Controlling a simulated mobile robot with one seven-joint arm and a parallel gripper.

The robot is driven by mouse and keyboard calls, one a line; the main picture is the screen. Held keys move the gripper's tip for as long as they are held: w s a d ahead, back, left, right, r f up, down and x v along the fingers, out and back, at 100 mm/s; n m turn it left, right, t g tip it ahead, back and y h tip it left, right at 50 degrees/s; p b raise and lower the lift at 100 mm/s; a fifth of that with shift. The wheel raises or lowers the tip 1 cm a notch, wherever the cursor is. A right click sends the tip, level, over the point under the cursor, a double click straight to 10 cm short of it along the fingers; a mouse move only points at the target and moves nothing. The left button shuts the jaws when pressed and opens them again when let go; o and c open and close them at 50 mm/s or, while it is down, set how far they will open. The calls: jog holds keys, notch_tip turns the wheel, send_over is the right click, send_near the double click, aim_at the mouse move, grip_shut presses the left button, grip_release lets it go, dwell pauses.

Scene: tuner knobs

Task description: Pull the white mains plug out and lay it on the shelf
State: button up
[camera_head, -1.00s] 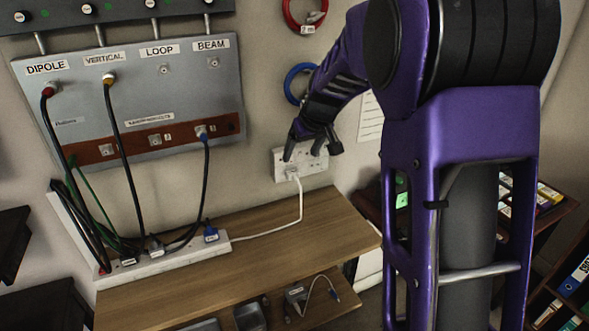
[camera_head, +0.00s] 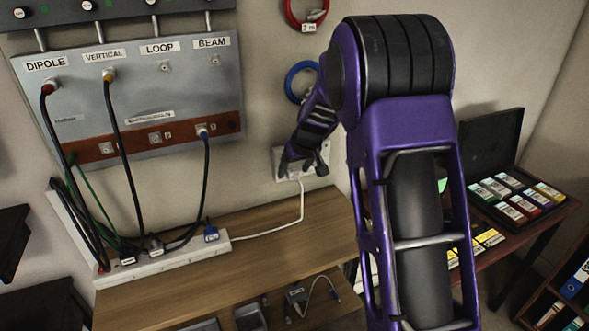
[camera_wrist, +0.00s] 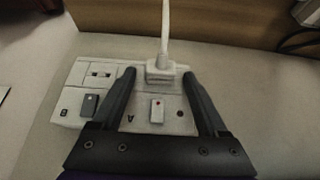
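The white mains plug (camera_wrist: 160,72) sits in the right half of a white double wall socket (camera_wrist: 88,72), with its white cable running away from it. In the head view the socket (camera_head: 323,165) is on the wall above the shelf, mostly behind my gripper (camera_head: 302,176). In the wrist view my gripper (camera_wrist: 159,78) is open, with one finger on each side of the plug and a gap between each finger and it. The wooden shelf (camera_head: 270,240) lies below the socket, its top bare towards the right.
A white power strip (camera_head: 165,258) with several plugs lies along the shelf's left side. The plug's white cable (camera_head: 270,232) runs across the shelf to it. A grey patch panel (camera_head: 140,95) with hanging black cables is on the wall at left.

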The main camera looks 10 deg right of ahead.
grip_shut()
jog(key=shift+s, duration=0.15)
jog(key=shift+s+d+b, duration=0.2)
jog(key=shift+s+b, duration=0.25)
jog(key=shift+s, duration=0.3)
jog(key=shift+s+d+b, duration=0.2)
jog(key=shift+s+b, duration=0.3)
jog(key=shift+s, duration=0.2)
jog(key=shift+s+d+b, duration=0.2)
jog(key=shift+s+b, duration=0.25)
jog(key=shift+s, duration=0.3)
jog(key=shift+s+d, duration=0.1)
jog(key=shift+s, duration=0.1)
